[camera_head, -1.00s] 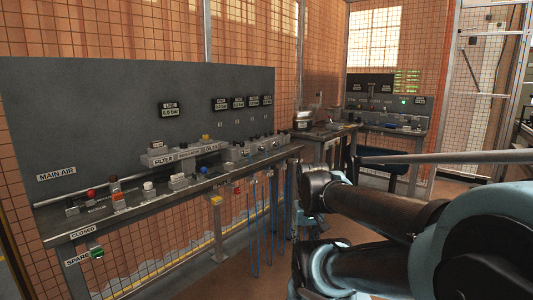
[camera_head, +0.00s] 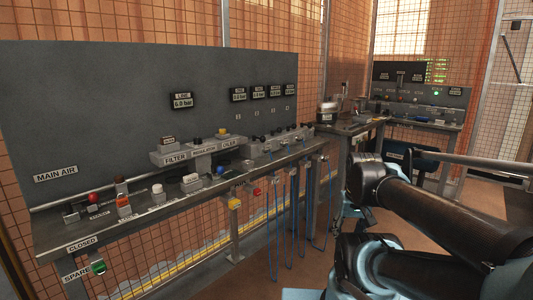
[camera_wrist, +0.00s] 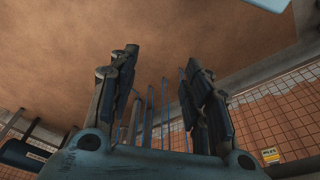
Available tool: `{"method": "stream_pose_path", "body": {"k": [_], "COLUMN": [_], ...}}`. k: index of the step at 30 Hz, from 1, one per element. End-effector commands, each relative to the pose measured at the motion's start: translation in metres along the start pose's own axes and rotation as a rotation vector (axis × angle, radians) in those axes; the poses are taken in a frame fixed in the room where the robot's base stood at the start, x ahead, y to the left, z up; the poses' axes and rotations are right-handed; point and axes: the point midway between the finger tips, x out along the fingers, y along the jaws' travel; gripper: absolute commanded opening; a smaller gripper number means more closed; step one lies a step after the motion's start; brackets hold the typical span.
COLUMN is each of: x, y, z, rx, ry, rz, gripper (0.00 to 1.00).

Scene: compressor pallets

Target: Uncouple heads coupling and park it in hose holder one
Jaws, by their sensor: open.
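My gripper (camera_wrist: 160,85) is open in the wrist view, its two fingers wide apart with nothing between them up close. Several blue hoses (camera_head: 292,215) hang below the front edge of the bench in the head view. Blue strands also show between and beyond the fingers in the wrist view (camera_wrist: 150,115). I cannot tell which coupling is the heads one, nor which holder is hose holder one; their labels are too small to read. My arm fills the right of the head view, and the gripper is not visible there.
The long bench (camera_head: 150,215) with a grey back panel (camera_head: 100,110) runs along a mesh fence. It carries a FILTER block (camera_head: 175,158), a red knob (camera_head: 93,197) and small valves. A second bench (camera_head: 425,123) stands at the back right. Brown floor lies open before the bench.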

Motion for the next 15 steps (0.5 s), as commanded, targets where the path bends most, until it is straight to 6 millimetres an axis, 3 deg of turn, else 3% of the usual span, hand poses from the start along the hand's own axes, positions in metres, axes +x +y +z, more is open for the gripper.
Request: {"method": "stream_pose_path", "body": {"k": [5, 15], "x": [-0.006, -0.023], "y": [-0.019, -0.082], "z": [-0.029, -0.119], "rx": [0.092, 0.416], "ry": [0.024, 0.054], "rz": [-0.082, -0.358], "gripper": [0.45, 0.45]}}
